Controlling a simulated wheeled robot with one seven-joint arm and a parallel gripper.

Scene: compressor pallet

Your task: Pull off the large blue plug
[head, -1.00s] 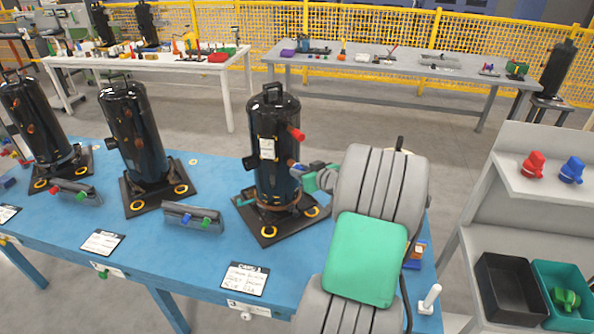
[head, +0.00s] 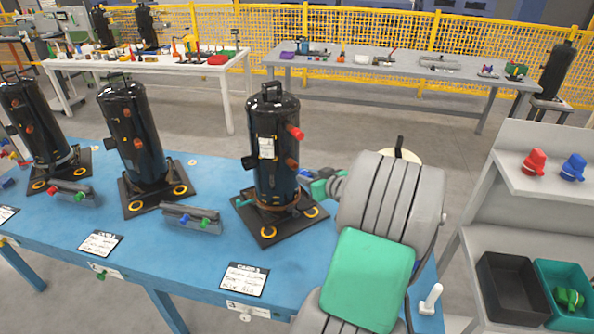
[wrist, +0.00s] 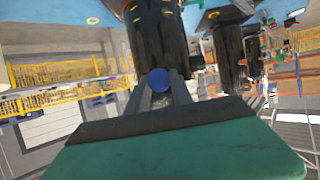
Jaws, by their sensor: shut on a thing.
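The black compressor (head: 274,150) stands on its dark base plate at the right of the blue table. A red plug (head: 297,133) sticks out at its upper side, and a bare copper-coloured port (head: 291,162) shows below. My gripper (head: 308,178) is just right of this port and a little lower. It is shut on the large blue plug (wrist: 159,80), whose round blue end shows between the fingers in the wrist view. In the head view the plug is mostly hidden by the fingers and looks apart from the port.
Two more compressors (head: 133,135) stand to the left. Grey holders with plugs (head: 191,218) lie in front. At right, a shelf bears a red plug (head: 535,161) and a blue plug (head: 573,167). Below are a black bin (head: 506,290) and a teal bin (head: 548,270).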

